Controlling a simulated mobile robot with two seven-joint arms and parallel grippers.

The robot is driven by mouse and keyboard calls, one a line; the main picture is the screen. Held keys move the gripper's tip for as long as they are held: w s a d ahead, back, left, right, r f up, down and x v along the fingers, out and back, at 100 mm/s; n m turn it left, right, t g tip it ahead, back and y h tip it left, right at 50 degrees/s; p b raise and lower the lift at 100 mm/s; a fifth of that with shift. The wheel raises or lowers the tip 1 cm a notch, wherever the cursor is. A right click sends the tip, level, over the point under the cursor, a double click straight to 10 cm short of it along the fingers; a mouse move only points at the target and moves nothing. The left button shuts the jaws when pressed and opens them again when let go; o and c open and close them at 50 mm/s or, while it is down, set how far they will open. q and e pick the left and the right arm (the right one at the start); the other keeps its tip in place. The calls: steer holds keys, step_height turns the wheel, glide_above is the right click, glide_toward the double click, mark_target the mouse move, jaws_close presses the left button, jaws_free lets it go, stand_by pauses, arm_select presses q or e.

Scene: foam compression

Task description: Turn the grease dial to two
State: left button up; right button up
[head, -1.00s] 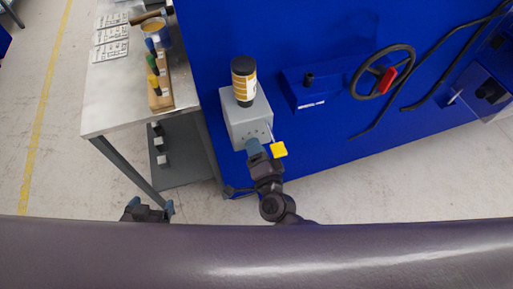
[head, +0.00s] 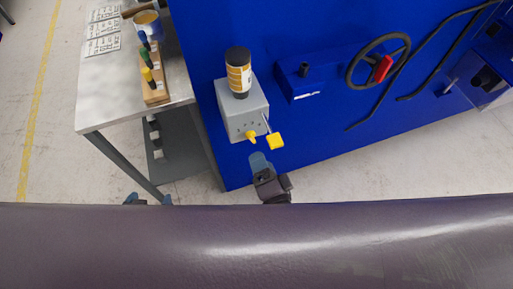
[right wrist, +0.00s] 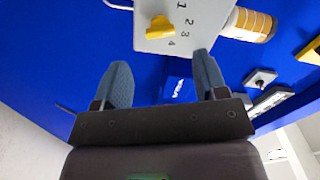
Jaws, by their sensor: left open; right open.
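The grease dial is a yellow knob (head: 251,135) on the front of a grey box (head: 232,108). In the right wrist view the knob (right wrist: 158,28) sits beside the printed numbers 1 to 4. Its long shape slants, but I cannot tell for sure which number it points at. My right gripper (head: 260,160) is open and empty, below and apart from the dial. In the right wrist view its two fingers (right wrist: 160,85) are spread wide below the box. My left gripper (head: 148,198) is open at the lower left, mostly hidden behind my own body.
A yellow-tipped lever (head: 275,141) sticks out beside the dial. A dark-and-yellow cartridge (head: 238,73) stands on the box. A metal table (head: 105,92) is to the left. A blue machine (head: 320,40) with a handwheel (head: 378,60) fills the back.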

steer(key=shift+v, duration=1.8)
steer(key=shift+a, duration=0.1)
steer(key=s+d+f+n+g+h, duration=0.1)
steer(key=d+f+n+g+h, duration=0.2)
steer(key=d, duration=0.9)
steer(key=s+d+f+n+g+h, duration=0.2)
steer(key=d+n, duration=0.6)
steer(key=d, duration=0.4)
steer(key=shift+s+d+f+g+h, duration=0.3)
steer(key=shift+d+f+g+h, duration=0.1)
steer(key=shift+f, duration=0.35)
steer(key=shift+a, duration=0.1)
